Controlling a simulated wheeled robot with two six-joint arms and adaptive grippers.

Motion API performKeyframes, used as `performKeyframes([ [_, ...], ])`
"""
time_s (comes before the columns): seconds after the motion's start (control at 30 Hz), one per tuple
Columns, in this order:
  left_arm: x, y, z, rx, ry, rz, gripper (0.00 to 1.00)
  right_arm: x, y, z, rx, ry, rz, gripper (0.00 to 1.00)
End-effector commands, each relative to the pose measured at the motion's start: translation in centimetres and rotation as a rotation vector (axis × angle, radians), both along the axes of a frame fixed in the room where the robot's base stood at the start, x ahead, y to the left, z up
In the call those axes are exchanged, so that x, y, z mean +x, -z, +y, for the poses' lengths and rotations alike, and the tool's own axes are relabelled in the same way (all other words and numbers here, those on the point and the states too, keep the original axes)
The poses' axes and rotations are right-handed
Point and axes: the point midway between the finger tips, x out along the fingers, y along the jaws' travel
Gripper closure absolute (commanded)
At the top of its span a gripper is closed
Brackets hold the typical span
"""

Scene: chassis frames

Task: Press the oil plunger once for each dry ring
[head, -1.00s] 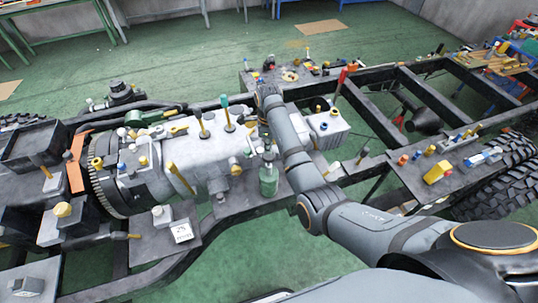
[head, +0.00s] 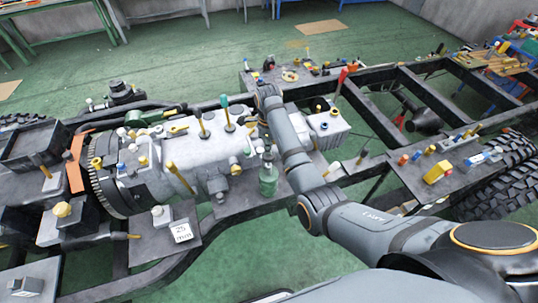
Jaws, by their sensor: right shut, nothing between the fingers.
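A green oil bottle (head: 268,180) with a dark plunger top stands upright at the front right of the grey engine and gearbox block (head: 205,155). My right gripper (head: 264,143) is shut and empty, close above the plunger top. It is small and partly hidden by my arm, so I cannot tell whether it touches the plunger. Dry rings cannot be made out at this size. My left gripper is not in view.
Upright pins and yellow handles stick up from the block. A white battery-like box (head: 327,128) is right of my arm. A shelf with a yellow block (head: 438,172) is further right.

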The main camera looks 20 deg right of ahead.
Motion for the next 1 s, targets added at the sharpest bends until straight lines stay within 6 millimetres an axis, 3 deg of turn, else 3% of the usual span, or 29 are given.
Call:
performKeyframes([
  [0.87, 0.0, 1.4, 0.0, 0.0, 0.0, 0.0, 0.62, -0.1, 3.7, 0.0, 0.0, 0.0, 0.002, 1.0],
  [1.0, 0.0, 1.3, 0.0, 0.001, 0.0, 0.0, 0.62, -0.1, 3.6, 0.0, 0.0, 0.0, 0.002, 1.0],
])
